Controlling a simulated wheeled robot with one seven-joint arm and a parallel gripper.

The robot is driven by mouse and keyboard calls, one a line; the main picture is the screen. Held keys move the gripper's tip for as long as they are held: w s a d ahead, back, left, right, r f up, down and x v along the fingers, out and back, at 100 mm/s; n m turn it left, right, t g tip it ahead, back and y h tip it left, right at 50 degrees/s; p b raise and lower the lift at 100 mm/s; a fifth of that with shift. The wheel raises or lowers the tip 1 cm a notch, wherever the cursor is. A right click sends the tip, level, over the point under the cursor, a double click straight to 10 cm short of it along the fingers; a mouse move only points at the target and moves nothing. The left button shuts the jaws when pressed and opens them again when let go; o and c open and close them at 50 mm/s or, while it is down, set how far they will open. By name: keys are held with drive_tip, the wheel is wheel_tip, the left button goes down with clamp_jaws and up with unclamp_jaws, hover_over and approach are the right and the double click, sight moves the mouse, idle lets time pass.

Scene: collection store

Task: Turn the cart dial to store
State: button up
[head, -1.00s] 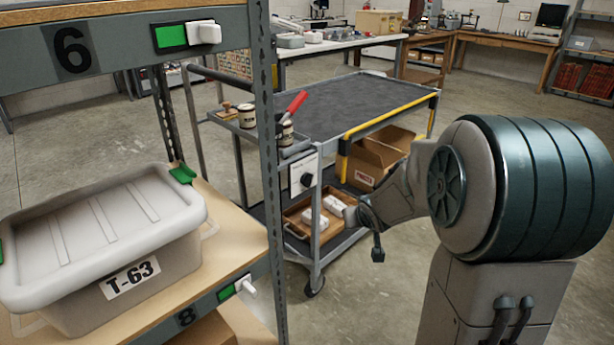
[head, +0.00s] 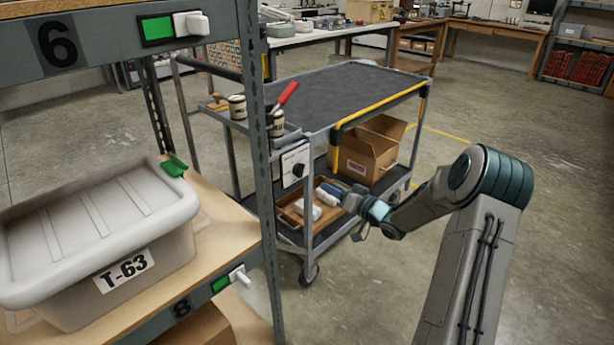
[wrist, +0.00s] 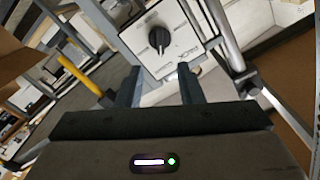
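The cart (head: 345,100) stands beyond the shelf post. Its dial is a black knob (head: 299,170) on a white panel (head: 291,158) at the cart's near corner. In the wrist view the knob (wrist: 159,40) shows on the panel (wrist: 180,28), ahead of my fingertips and roughly between them. The panel's lettering is too small to read, so I cannot tell the dial's setting. My gripper (wrist: 159,84) is open and empty, apart from the knob. In the head view my gripper (head: 337,191) is right of and below the dial, by the lower shelf.
A shelf rack with its grey post (head: 262,150) and lidded tote T-63 (head: 110,240) stands at the left. The cart carries a red-handled tool (head: 288,92) and tins (head: 237,106) above, and a cardboard box (head: 368,152) and wooden tray (head: 291,214) below. Floor at right is clear.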

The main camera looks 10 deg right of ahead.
sight(303, 173)
drive_tip(key=b+x, duration=0.1)
drive_tip(key=x, duration=1)
clamp_jaws()
